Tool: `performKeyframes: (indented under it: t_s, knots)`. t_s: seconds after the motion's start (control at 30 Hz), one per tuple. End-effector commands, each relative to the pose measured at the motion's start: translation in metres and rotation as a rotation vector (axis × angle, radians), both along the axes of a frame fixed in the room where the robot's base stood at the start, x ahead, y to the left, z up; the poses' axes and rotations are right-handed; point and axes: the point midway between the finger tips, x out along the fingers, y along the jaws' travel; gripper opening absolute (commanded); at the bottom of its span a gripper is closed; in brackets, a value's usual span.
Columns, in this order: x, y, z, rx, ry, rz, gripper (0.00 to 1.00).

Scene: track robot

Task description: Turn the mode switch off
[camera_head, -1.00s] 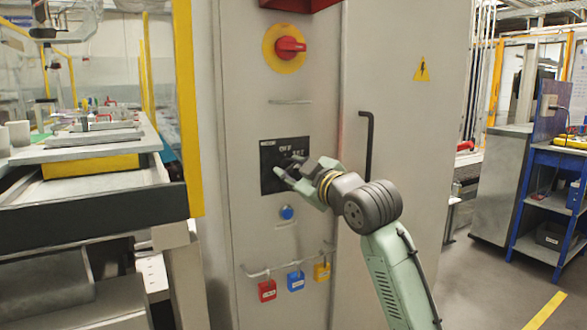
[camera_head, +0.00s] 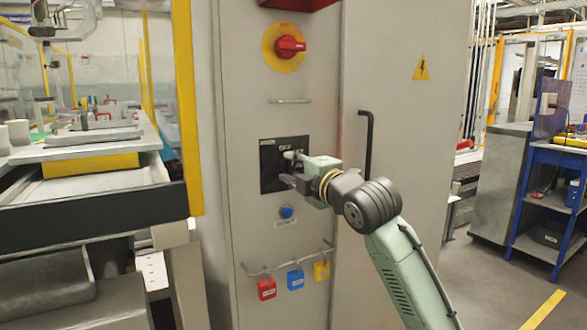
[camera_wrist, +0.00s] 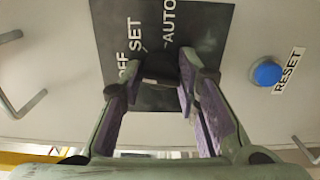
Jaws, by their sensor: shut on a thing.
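The mode switch plate (camera_head: 268,158) is a black square on the grey cabinet's front. In the wrist view the plate (camera_wrist: 208,38) carries the white words OFF, SET and AUTO. My gripper (camera_head: 287,168) is at the plate, reaching in from the right. In the wrist view my gripper's two fingertips (camera_wrist: 158,78) sit either side of the dark mode switch knob (camera_wrist: 158,82) and are shut on it. The knob is mostly hidden by the fingers and dark against the plate, so I cannot tell which word it points at.
A blue RESET button (camera_head: 286,212) is just below the plate. Red, blue and yellow padlocks (camera_head: 295,280) hang from a bar lower down. A black door handle (camera_head: 367,152) stands close to the right of my wrist.

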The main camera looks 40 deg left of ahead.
Motion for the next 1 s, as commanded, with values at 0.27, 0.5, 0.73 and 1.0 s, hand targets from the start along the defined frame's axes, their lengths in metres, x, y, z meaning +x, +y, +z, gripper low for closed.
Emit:
performKeyframes:
  t_s: [0.27, 0.5, 0.73, 1.0]
  knots:
    - [-0.0004, 0.0002, -0.0009, -0.046, -0.104, 0.001, 0.01]
    - [-0.0006, 0.0006, -0.0012, -0.059, -0.135, 0.002, 0.01]
    - [-0.0006, 0.0006, -0.0013, -0.06, -0.136, 0.002, 0.01]
    - [-0.0005, 0.0004, -0.001, -0.06, -0.136, 0.002, 0.39]
